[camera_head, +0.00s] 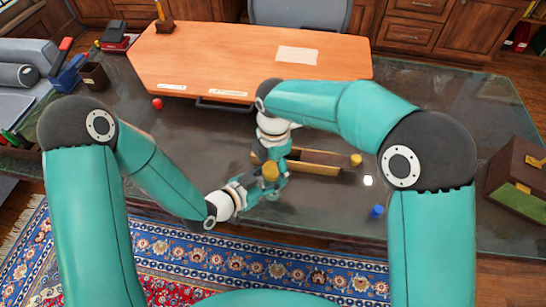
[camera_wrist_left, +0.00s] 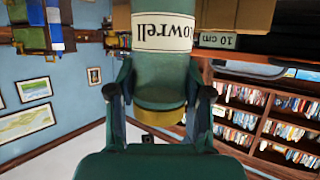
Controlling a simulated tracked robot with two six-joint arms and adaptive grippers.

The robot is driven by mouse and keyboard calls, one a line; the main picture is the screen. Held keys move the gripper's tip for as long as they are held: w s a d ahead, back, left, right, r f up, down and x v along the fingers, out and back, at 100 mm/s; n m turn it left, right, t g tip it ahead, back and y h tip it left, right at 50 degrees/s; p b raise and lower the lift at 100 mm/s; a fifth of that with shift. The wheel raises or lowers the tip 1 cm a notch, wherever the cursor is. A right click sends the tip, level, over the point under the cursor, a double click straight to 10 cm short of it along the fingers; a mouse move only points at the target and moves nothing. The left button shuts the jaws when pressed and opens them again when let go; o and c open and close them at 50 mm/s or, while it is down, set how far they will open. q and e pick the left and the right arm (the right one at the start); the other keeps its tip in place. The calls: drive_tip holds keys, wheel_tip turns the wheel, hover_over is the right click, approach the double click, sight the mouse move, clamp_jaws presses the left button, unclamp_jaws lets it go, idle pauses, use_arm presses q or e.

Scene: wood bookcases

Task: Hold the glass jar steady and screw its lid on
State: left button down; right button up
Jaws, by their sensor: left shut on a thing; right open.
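My left gripper (camera_head: 262,187) is shut on the glass jar, a teal cylinder (camera_wrist_left: 158,75) with a white label. The left wrist view is upside down, with a finger on each side of the jar. A yellow lid (camera_head: 270,171) sits at the jar's top end, and yellow also shows below the jar in the left wrist view (camera_wrist_left: 160,114). I cannot tell how far it is screwed down. My right gripper (camera_head: 272,152) is open, close above and behind the lid in the head view; its fingertips are partly hidden. Most of the jar is hidden there.
A long wooden tray (camera_head: 318,169) lies behind the jar. A yellow piece (camera_head: 356,160), a white piece (camera_head: 368,180) and a blue piece (camera_head: 377,211) lie to the right. A red ball (camera_head: 157,103) is at left. A wooden box (camera_head: 519,183) stands at far right.

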drive_tip(key=shift+f, duration=0.1)
drive_tip(key=shift+c, duration=0.4)
drive_tip(key=c, duration=1.1)
drive_tip(key=o, duration=1.3)
drive_tip(key=shift+c, duration=0.2)
drive_tip(key=shift+r, duration=2.25)
drive_tip(key=o, duration=0.4)
